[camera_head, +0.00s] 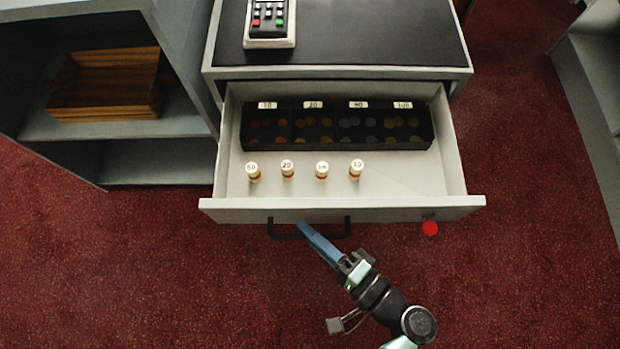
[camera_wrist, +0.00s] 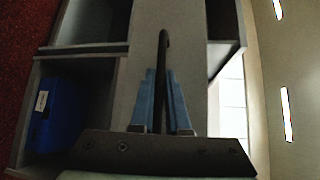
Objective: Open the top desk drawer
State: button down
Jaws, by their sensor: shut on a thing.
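The top desk drawer (camera_head: 420,188) is pulled out, and its inside shows from above. It holds a black compartment tray (camera_head: 338,142) with numbered labels, and several small labelled cylinders (camera_head: 287,169) stand in front of the tray. A dark bar handle (camera_head: 283,236) is on the drawer front. My gripper (camera_head: 304,228) reaches the handle from the front with its blue fingers. In the wrist view, the fingers are on both sides of the handle (camera_wrist: 163,50) and shut on it.
A keypad device (camera_head: 270,20) sits on the dark desk top (camera_head: 370,35). A red round tag (camera_head: 430,228) hangs at the drawer front's right. A grey shelf unit with a wooden tray (camera_head: 105,85) stands at left. The red carpet in front is clear.

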jog(key=c, duration=0.9)
grip_release()
jog(key=v, duration=1.3)
